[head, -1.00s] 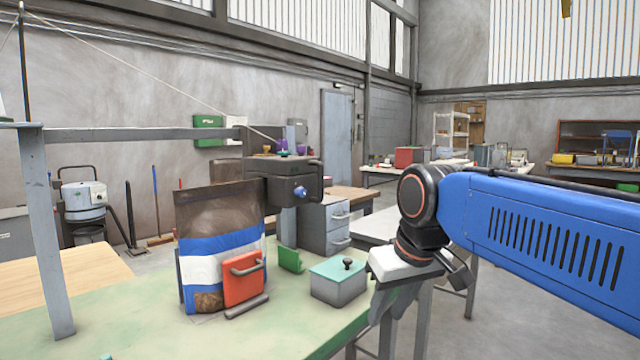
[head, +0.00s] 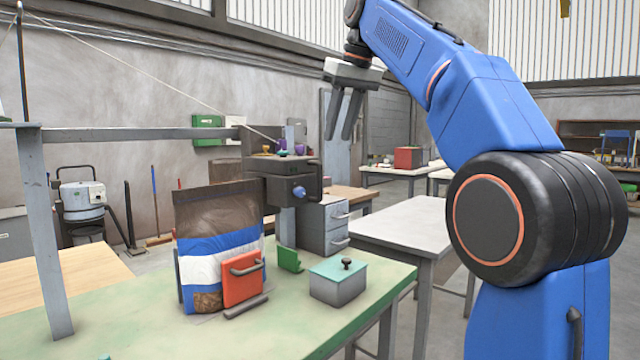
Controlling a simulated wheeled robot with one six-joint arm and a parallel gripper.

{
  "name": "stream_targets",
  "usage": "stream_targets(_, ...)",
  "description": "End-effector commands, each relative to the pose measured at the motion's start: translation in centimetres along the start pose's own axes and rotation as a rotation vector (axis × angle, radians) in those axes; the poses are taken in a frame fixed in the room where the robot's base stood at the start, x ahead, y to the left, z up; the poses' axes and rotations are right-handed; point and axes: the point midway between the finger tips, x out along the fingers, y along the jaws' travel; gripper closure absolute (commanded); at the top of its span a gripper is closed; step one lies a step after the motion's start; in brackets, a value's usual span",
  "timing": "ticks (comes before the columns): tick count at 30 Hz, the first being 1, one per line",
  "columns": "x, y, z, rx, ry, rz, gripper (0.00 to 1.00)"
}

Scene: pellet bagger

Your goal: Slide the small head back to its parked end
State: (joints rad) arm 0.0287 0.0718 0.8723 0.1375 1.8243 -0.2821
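The small head (head: 290,182) is a dark grey box-shaped unit with a blue knob (head: 299,192) on its front. It sits at the right end of the grey rail (head: 130,134), just behind and to the right of the filled bag (head: 215,247). My gripper (head: 340,138) hangs fingers down, above and to the right of the head, apart from it. Its two fingers show a gap between them and hold nothing. The head's far side is hidden.
The bag stands on the green table, with a red handled block (head: 243,278) against its front. A green bracket (head: 289,259) and a grey box with a teal lid (head: 338,281) stand to its right. A grey post (head: 47,230) rises at the left.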

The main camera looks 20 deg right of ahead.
Motion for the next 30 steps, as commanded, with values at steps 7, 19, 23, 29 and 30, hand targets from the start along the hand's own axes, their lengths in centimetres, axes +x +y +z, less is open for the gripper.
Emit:
stream_targets(7, -1.1, 0.5, -2.2, -0.036, 0.0, -0.008, 0.69)
stream_targets(19, 1.9, 0.4, -2.2, -0.04, -0.003, -0.01, 0.69)
stream_targets(23, 4.1, 0.4, -2.2, -0.04, -0.003, -0.01, 0.69)
stream_targets(29, 7.6, 0.4, -2.2, -0.04, -0.003, -0.009, 0.69)
stream_targets(30, 8.3, 0.4, -2.2, -0.04, -0.003, -0.009, 0.69)
